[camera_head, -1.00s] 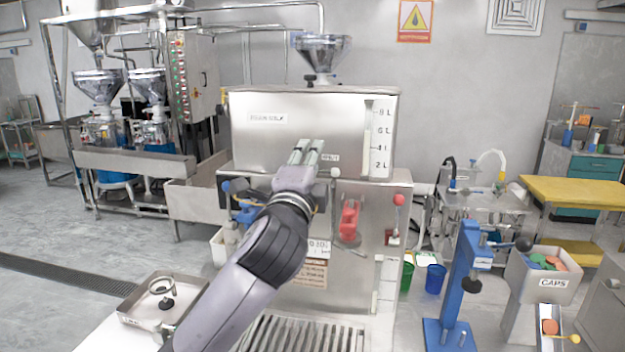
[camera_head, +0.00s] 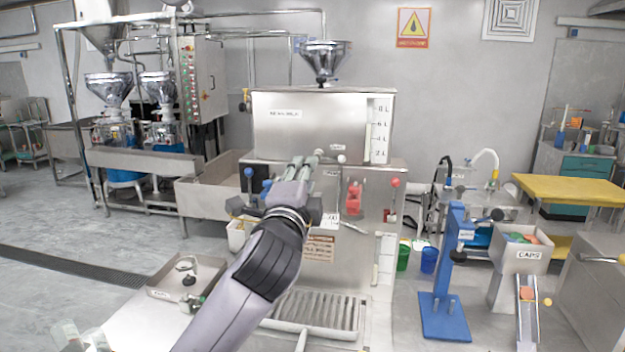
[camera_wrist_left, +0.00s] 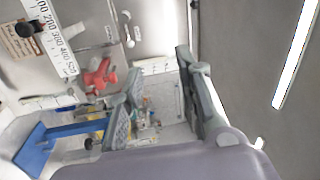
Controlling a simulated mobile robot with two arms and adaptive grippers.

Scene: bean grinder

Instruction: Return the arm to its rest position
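My left arm comes in from the bottom of the head view, and its gripper (camera_head: 303,168) is in front of the steel dosing machine (camera_head: 270,130). In the left wrist view the left gripper's two grey fingers (camera_wrist_left: 162,100) stand apart with nothing between them, so it is open and empty. The red valve (camera_head: 354,198) is to the right of the gripper and also shows in the wrist view (camera_wrist_left: 99,77). A blue valve (camera_head: 266,187) is partly behind the gripper. My right gripper is not in view.
A blue press stand (camera_head: 446,290) and a caps bin (camera_head: 522,247) are at the right. A shallow tray (camera_head: 165,293) with small parts lies at the lower left. A slotted steel tray (camera_head: 315,311) is below the machine. Open floor lies at the left.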

